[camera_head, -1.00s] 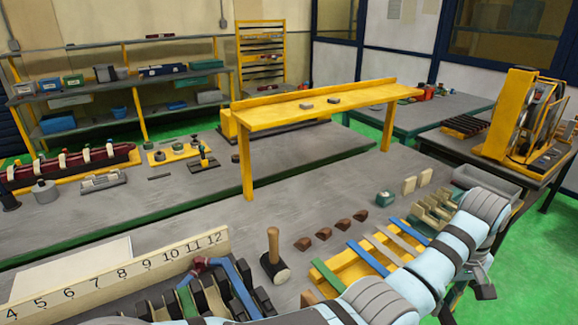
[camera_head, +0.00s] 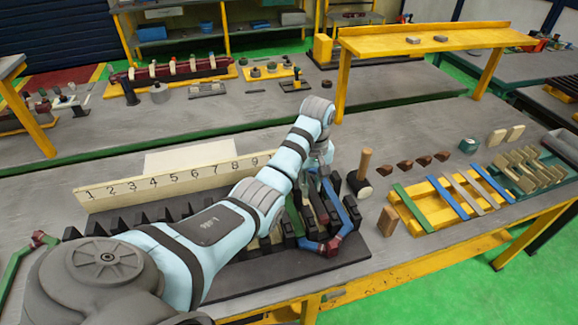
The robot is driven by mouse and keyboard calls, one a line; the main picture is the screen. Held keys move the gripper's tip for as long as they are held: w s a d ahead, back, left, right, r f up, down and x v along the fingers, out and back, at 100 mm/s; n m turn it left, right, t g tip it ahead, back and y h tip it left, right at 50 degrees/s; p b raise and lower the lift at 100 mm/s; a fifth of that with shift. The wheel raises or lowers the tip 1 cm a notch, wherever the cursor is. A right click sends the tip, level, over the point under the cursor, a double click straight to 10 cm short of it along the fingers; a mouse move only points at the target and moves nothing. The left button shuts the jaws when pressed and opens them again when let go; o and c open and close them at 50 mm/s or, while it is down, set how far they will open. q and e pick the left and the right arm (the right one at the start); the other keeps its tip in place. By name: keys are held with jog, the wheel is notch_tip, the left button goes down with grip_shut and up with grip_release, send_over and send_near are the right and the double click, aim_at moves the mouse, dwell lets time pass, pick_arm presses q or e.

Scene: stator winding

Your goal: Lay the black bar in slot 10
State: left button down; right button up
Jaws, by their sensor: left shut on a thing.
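My left arm reaches in from the lower left over the black slotted block (camera_head: 340,265). My left gripper (camera_head: 318,168) points down over the block's right part, shut on a dark bar (camera_head: 317,205) that shows only in part. The bar is at the slots between a green strip (camera_head: 294,214) and a blue strip (camera_head: 352,207); I cannot tell which slot it is over or whether it rests inside. The number board (camera_head: 150,188) shows 1 to 9; my arm hides the higher numbers. My right gripper is not in view.
A wooden mallet (camera_head: 364,166) and a small wooden block (camera_head: 388,221) stand right of the slotted block. Farther right, a yellow rack (camera_head: 428,208) holds green, blue and grey strips. Several brown wedges lie behind it. A yellow shelf (camera_head: 430,38) spans the back.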

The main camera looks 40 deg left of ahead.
pick_arm(q)
jog(key=a+f, duration=0.1)
jog(key=s+a+f, duration=0.1)
jog(key=a, duration=0.1)
jog(key=s+a+f, duration=0.1)
jog(key=a, duration=0.1)
jog(key=shift+a+f, duration=0.2)
jog(key=shift+f, duration=0.1)
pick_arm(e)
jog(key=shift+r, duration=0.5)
pick_arm(q)
jog(key=shift+d, duration=0.15)
jog(key=shift+f, duration=0.2)
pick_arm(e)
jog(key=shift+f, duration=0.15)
pick_arm(q)
jog(key=shift+f, duration=0.2)
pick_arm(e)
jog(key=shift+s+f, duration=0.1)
pick_arm(q)
jog(key=shift+s+f+b, duration=0.1)
jog(key=shift+f+b, duration=0.65)
jog(key=shift+f, duration=0.9)
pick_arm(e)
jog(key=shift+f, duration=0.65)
